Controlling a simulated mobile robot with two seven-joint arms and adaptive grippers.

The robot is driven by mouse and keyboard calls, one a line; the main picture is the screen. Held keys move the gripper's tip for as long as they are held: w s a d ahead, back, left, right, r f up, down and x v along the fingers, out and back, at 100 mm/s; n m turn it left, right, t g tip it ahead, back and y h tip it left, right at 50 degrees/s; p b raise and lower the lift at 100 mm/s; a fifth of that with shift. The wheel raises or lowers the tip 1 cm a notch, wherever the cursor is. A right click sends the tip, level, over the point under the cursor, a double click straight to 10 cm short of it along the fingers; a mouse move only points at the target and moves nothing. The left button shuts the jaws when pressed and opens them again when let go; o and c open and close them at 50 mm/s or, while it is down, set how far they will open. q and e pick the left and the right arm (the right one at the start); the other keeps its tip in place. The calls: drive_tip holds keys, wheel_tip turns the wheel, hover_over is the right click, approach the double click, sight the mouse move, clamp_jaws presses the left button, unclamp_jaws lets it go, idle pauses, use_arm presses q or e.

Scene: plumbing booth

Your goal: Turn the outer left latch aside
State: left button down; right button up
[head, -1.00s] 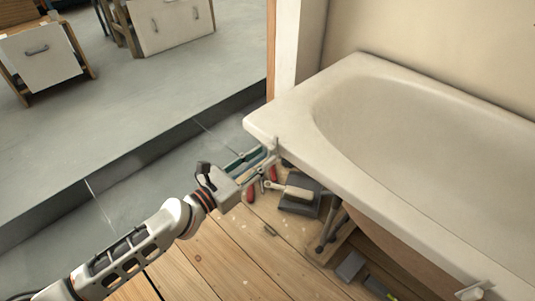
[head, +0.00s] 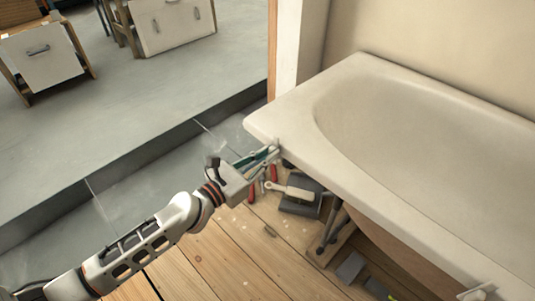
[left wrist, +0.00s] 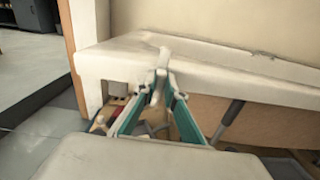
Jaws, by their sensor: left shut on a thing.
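The outer left latch (head: 277,146) is a small pale piece at the rim of the white bathtub (head: 310,143), near its left corner. In the left wrist view the latch (left wrist: 163,58) stands up between the fingertips, against the tub's edge. My left gripper (head: 270,154) has green fingers and reaches the latch from the lower left. In the left wrist view its fingers (left wrist: 159,88) converge and are shut on the latch. The fingertips hide the latch's lower part. My right gripper is not in view.
A second pale latch (head: 478,291) sits at the tub's front edge, lower right. Under the tub lie a brush (head: 290,190), a dark dustpan (head: 300,206) and red-handled tools (head: 251,193) on the wooden floor (head: 225,250).

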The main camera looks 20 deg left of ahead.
use_arm(q)
drive_tip(key=shift+m, duration=0.3)
drive_tip(key=m, duration=0.5)
drive_tip(key=m+p, duration=0.1)
drive_tip(key=m, duration=0.5)
drive_tip(key=m+p, duration=0.1)
drive_tip(key=m, duration=0.4)
drive_tip(key=shift+s+d+f+m, duration=0.1)
drive_tip(key=shift+d+f+m, duration=0.2)
drive_tip(key=shift+d, duration=0.05)
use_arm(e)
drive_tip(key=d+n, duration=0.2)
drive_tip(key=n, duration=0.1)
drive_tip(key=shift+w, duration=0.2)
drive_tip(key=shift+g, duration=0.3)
use_arm(q)
drive_tip(key=c, duration=2.1)
unclamp_jaws()
drive_tip(key=shift+s+f, duration=0.1)
